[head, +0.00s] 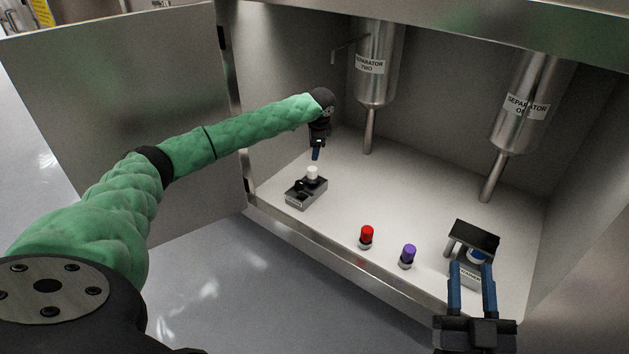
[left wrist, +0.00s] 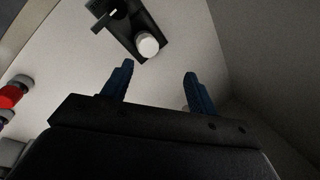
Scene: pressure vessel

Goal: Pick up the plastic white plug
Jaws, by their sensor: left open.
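The white plug (head: 312,172) stands on a small dark device with a grey base (head: 306,194) on the cabinet floor. In the left wrist view the plug (left wrist: 147,45) shows as a white round top on the dark device, just beyond the fingertips. My left gripper (head: 316,156) hangs just above the plug, close to it in the picture; its blue fingers (left wrist: 158,69) are apart with nothing between them. My right gripper (head: 472,266) is at the front right, its two blue fingers apart, in front of a black-topped stand.
A red-capped bottle (head: 366,236) and a purple-capped bottle (head: 407,256) stand near the cabinet's front edge. The black-topped stand (head: 474,236) holds a white and blue item. Two steel separators (head: 376,75) (head: 520,110) hang at the back. The middle floor is clear.

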